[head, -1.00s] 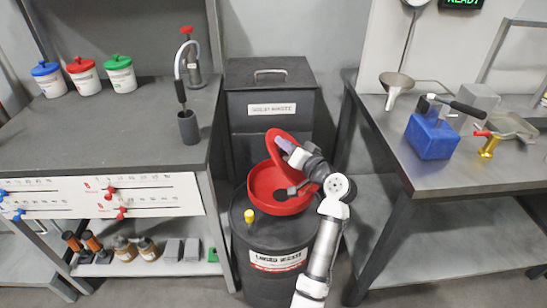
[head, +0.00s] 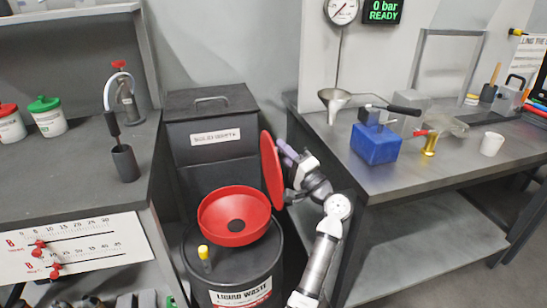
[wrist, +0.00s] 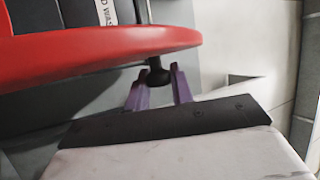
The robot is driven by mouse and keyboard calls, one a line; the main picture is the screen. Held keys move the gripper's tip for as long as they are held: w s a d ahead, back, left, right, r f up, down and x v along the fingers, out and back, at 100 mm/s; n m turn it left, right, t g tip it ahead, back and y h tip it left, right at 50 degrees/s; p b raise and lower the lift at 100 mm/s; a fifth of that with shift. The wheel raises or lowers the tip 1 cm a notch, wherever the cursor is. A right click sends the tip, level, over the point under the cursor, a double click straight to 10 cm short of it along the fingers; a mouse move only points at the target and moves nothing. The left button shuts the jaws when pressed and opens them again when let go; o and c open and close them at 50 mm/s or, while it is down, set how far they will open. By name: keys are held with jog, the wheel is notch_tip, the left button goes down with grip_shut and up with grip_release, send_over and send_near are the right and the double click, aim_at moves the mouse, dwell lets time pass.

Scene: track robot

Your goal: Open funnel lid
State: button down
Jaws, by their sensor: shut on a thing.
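The red funnel (head: 215,208) sits on top of the black liquid-waste drum (head: 205,280) in the head view. Its bowl and dark centre hole are exposed. The red lid (head: 270,170) stands nearly upright at the funnel's right side, seen almost edge-on. My gripper (head: 284,150) is to the right of the lid, at its outer face. In the wrist view, its purple fingers (wrist: 159,80) are shut on a black knob (wrist: 158,76) at the edge of the red lid (wrist: 95,50). Part of the knob is hidden between the fingers.
A yellow-capped fitting (head: 203,252) is on the drum top. A dark solid-waste bin (head: 212,105) stands behind the drum. The right bench (head: 420,175) carries a metal funnel, a blue block and a white cup (head: 492,144). The left bench (head: 80,170) stands close to the drum.

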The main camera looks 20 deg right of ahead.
jog(key=shift+d+f+m, duration=0.1)
jog(key=shift+d+m, duration=0.2)
jog(key=shift+d, duration=0.15)
jog(key=c, duration=1.3)
grip_release()
jog(key=shift+o, duration=0.2)
jog(key=shift+s, duration=0.1)
jog(key=b+v, duration=0.2)
jog(key=v, duration=1.1)
jog(key=shift+s+f+b, duration=0.2)
jog(key=shift+s+b, duration=0.1)
jog(key=shift+b, duration=0.05)
jog(key=shift+s+d, duration=0.1)
